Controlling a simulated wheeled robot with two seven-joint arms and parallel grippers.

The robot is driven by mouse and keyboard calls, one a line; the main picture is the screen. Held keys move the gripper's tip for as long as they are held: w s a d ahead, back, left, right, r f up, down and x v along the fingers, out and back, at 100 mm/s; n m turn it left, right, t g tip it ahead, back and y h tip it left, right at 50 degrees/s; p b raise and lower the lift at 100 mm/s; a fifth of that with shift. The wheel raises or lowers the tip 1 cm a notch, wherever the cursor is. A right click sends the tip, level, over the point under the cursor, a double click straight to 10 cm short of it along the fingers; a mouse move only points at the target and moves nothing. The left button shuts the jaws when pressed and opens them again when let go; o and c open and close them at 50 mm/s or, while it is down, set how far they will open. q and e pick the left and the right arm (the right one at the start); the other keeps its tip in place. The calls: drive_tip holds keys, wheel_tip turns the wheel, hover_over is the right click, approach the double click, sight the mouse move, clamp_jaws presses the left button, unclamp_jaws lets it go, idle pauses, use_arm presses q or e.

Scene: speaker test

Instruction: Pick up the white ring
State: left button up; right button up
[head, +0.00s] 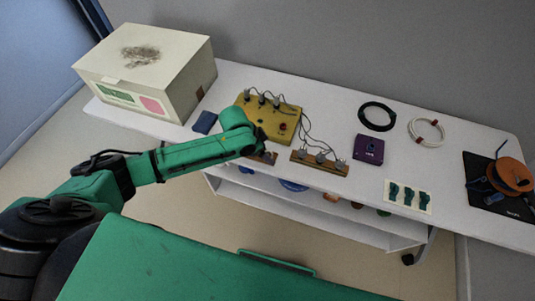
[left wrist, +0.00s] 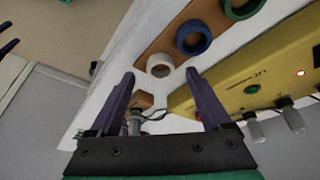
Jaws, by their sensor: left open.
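In the left wrist view a small white ring (left wrist: 159,57) lies on a brown wooden board (left wrist: 156,44), in a row with a blue ring (left wrist: 182,47) and a green ring (left wrist: 229,12). My left gripper (left wrist: 160,74) is open, its two dark fingers apart, with the white ring showing between and just beyond the fingertips. The gap in height between them is hard to tell. In the head view my green left arm reaches over the table's front edge and hides the small ring and my fingers. My right gripper is in neither view.
A yellow box (head: 284,123) with knobs and wires stands close to the left arm, also in the wrist view (left wrist: 272,82). A board with knobs (head: 334,169), a purple box (head: 368,149), a black coil (head: 363,112) and a white cable coil (head: 441,132) lie right. A large carton (head: 190,80) stands left.

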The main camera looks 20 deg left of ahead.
use_arm(q)
drive_tip(key=shift+w+d+f, duration=0.2)
drive_tip(key=shift+w+f, duration=0.05)
drive_tip(key=shift+f, duration=0.4)
drive_tip(key=c, duration=1.1)
drive_tip(key=shift+r, duration=0.1)
